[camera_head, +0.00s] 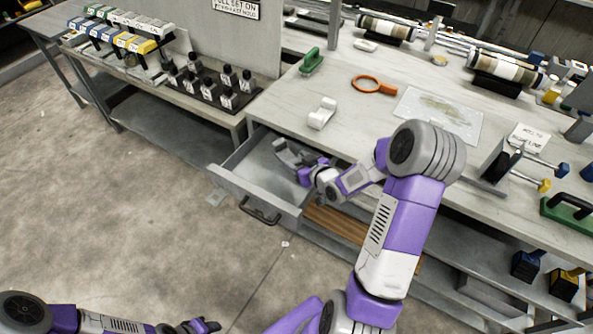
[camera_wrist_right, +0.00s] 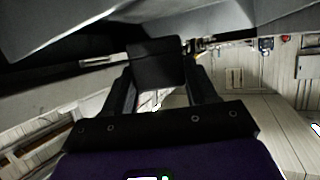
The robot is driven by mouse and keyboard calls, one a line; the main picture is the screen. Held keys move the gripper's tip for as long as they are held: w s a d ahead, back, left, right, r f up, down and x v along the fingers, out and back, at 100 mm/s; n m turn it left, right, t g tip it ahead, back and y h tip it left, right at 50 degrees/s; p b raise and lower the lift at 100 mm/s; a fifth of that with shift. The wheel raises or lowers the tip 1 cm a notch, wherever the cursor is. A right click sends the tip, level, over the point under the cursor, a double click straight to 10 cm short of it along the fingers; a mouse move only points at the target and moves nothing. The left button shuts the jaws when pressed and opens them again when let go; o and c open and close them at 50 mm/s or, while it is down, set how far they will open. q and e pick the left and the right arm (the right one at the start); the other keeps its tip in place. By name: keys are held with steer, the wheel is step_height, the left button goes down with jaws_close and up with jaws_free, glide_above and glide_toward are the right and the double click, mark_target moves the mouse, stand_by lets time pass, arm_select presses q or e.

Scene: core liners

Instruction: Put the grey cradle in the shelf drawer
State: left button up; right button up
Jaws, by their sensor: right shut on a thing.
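The shelf drawer (camera_head: 240,186) is pulled open under the bench in the head view, its handle (camera_head: 258,214) facing the front. The grey cradle (camera_head: 287,153) is at the drawer's right rear part, tilted, in the jaws of my right gripper (camera_head: 304,168). I cannot tell whether it touches the drawer floor. In the right wrist view a dark part of the cradle (camera_wrist_right: 156,66) sits between the two fingers. The gripper hides part of the cradle. My left gripper (camera_head: 207,326) is low at the bottom edge, far from the drawer; its jaws are unclear.
The bench top (camera_head: 300,95) lies just above the drawer, with a white curved piece (camera_head: 322,112), an orange magnifier (camera_head: 374,85) and a green-handled tool (camera_head: 311,62) on it. A rack of dark bottles (camera_head: 215,88) stands to the left.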

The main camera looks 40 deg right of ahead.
steer(key=shift+f+b, duration=0.55)
steer(key=shift+f, duration=1.4)
steer(key=shift+r, duration=0.1)
steer(key=shift+f+b, duration=0.55)
steer(key=shift+b, duration=0.05)
steer(key=shift+f, duration=0.1)
steer(key=shift+s, duration=0.1)
